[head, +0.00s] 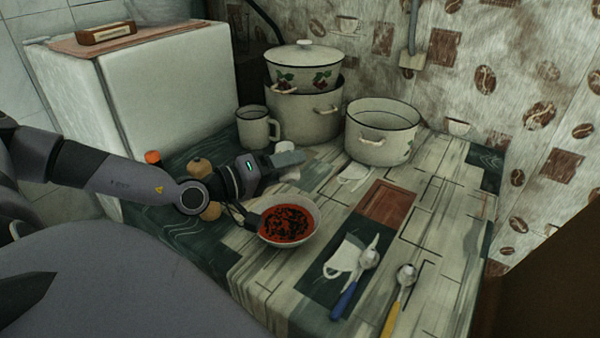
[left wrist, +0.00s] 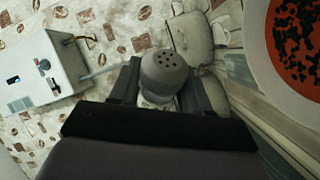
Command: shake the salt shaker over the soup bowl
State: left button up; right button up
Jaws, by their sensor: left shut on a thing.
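The salt shaker, with a grey perforated cap (left wrist: 166,72), is between the fingers of my left gripper (left wrist: 160,92) in the left wrist view. In the head view my left gripper (head: 288,160) is shut on it, and only a small pale part of the shaker (head: 284,147) shows. The soup bowl (head: 314,236) is white and holds red soup with dark bits. It stands on the table, below the gripper in the head picture. In the left wrist view the bowl (left wrist: 257,60) is at the upper right. My right gripper is not in view.
A white mug (head: 257,130), stacked pots (head: 305,115) and an open pot (head: 382,135) stand behind. Two spoons, blue-handled (head: 345,298) and yellow-handled (head: 397,302), lie right of the bowl. An orange-topped item (head: 152,157) and a wooden item (head: 200,167) are near my left arm.

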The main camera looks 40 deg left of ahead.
pick_arm(q)
jog(key=shift+s+a+m, duration=0.1)
jog(key=shift+a+m, duration=0.2)
jog(key=shift+a, duration=0.4)
jog(key=shift+f+b, duration=2.5)
jog(key=shift+f, duration=0.45)
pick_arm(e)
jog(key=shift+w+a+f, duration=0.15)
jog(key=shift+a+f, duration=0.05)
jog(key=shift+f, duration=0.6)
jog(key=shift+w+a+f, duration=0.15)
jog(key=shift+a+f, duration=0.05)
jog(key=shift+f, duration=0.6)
